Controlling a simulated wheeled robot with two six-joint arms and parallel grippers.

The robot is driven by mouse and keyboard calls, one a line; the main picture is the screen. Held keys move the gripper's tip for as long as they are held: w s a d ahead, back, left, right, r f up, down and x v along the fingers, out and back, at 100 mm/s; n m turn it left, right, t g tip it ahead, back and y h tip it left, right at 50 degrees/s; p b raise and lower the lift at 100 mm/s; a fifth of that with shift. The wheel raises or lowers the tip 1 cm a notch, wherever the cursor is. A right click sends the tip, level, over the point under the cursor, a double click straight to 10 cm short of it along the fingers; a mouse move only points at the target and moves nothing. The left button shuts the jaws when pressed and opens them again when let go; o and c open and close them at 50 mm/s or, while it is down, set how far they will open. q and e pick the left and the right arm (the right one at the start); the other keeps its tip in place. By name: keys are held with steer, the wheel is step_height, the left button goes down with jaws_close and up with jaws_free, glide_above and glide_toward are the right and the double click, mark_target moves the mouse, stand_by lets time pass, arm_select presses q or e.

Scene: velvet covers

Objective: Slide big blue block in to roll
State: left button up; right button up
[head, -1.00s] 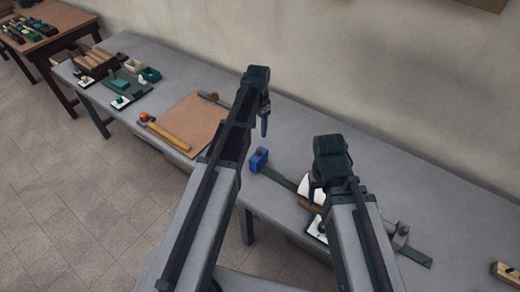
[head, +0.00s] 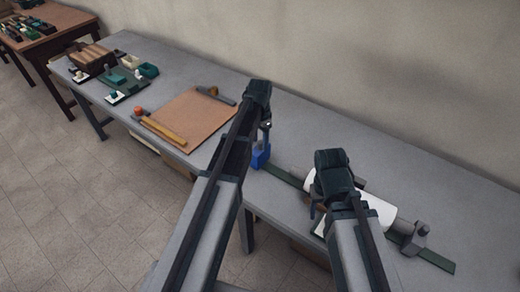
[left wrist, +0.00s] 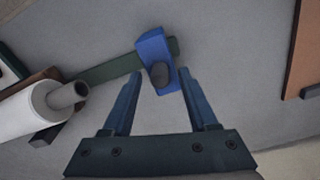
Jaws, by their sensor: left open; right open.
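The big blue block (head: 260,157) stands on the left end of a dark green rail (head: 277,174). In the left wrist view the block (left wrist: 152,52) has a dark round peg (left wrist: 161,75) facing my gripper. My left gripper (head: 265,132) is open just above the block. In the left wrist view its fingertips (left wrist: 159,78) lie on either side of the peg and block; I cannot tell if they touch. The white roll (head: 376,209) lies along the rail, its grey core end (left wrist: 68,95) facing the block with a gap between. My open right gripper (head: 316,207) is at the roll's left part, partly hiding it.
A grey end piece (head: 410,236) stands on the rail at the roll's right end. Small trays and blocks sit farther left. The table's back right is clear.

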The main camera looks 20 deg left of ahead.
arm_select(q)
steer(key=shift+f+b, duration=0.3)
steer(key=shift+f, duration=0.4)
steer(key=shift+r, duration=0.1)
jaws_close()
stand_by(0.9)
